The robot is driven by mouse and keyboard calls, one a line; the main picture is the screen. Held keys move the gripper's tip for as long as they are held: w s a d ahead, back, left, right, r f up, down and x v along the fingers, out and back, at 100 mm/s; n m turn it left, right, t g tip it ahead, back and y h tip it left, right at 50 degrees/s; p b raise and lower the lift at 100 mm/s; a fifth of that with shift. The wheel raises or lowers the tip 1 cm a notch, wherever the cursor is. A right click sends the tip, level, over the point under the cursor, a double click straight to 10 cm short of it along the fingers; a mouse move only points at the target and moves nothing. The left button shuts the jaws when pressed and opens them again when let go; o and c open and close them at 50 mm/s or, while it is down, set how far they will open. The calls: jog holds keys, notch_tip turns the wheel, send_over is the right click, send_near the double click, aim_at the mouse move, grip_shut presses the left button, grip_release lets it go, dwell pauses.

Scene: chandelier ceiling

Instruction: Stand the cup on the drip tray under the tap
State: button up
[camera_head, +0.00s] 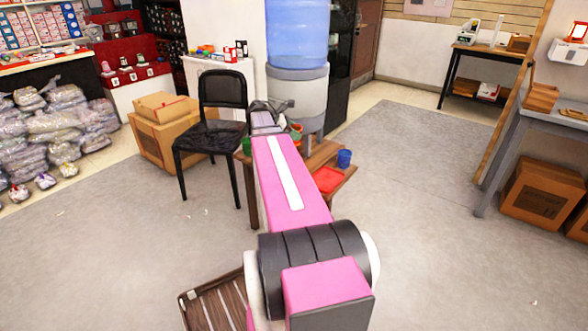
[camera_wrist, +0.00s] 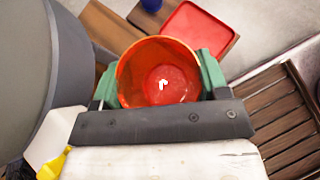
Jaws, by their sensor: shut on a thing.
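My gripper (camera_wrist: 160,72) has green fingers on both sides of an orange-red cup (camera_wrist: 127,78) and is shut on it. The wrist view looks into the cup's open mouth, with a small bright spot inside. In the head view the cup (camera_head: 297,130) shows only partly behind my arm, in front of the water dispenser (camera_head: 297,90). The dispenser's grey body (camera_wrist: 22,75) is left of the cup in the wrist view. I cannot make out the tap or a drip tray under it; my arm covers that area in the head view.
A low wooden table (camera_head: 322,155) carries a flat red tray (camera_head: 328,180), a blue cup (camera_head: 344,158) and a green cup (camera_head: 247,147). A black chair (camera_head: 222,92) stands to the left. The floor to the right is clear up to a grey workbench (camera_head: 545,118).

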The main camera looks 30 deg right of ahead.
notch_tip(320, 180, down, 16)
jog(key=shift+r, duration=0.25)
dwell(0.4)
jog(key=shift+f, duration=0.15)
jog(key=o, duration=1)
